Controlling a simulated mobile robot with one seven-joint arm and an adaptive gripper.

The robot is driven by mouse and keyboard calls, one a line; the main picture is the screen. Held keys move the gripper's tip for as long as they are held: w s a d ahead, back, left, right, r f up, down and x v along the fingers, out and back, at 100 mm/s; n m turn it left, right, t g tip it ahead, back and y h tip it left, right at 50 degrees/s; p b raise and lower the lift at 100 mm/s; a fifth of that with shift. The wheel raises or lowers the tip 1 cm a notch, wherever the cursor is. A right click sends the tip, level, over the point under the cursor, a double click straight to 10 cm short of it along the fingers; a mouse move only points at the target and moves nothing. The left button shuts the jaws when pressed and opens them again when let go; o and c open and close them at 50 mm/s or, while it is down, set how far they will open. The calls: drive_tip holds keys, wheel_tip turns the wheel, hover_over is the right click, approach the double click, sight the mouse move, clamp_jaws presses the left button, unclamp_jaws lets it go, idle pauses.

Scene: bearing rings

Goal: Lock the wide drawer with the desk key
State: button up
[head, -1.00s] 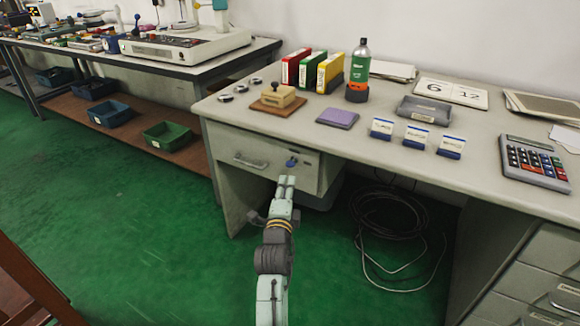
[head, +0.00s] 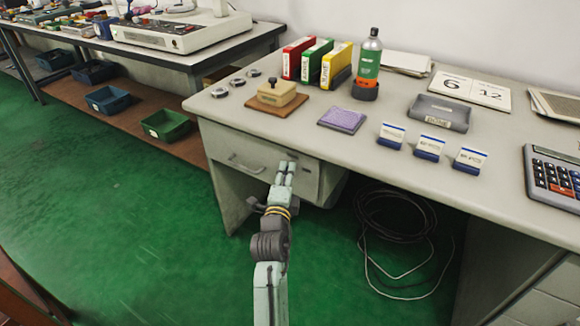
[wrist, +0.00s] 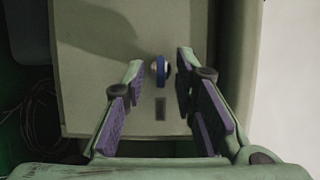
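The wide drawer (head: 225,150) is closed under the left part of the desk, with a bar handle (head: 245,166) on its front. In the wrist view, the blue desk key (wrist: 161,70) stands edge-on in a round metal lock on the pale drawer front (wrist: 95,95). My gripper (wrist: 160,64) is open, with one finger on each side of the key and a visible gap on both sides. In the head view, my gripper (head: 286,165) is in front of the drawer's right part and hides the key.
The grey desk top (head: 330,185) carries a stamp on a brown board (head: 276,97), a purple pad (head: 342,119), binders, a bottle (head: 368,62) and small card holders. A coiled black cable (head: 395,215) lies beneath the desk. Green floor is clear at left.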

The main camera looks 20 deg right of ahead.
drive_tip(key=shift+w+d, duration=0.1)
drive_tip(key=shift+w, duration=0.15)
drive_tip(key=shift+c, duration=0.5)
clamp_jaws()
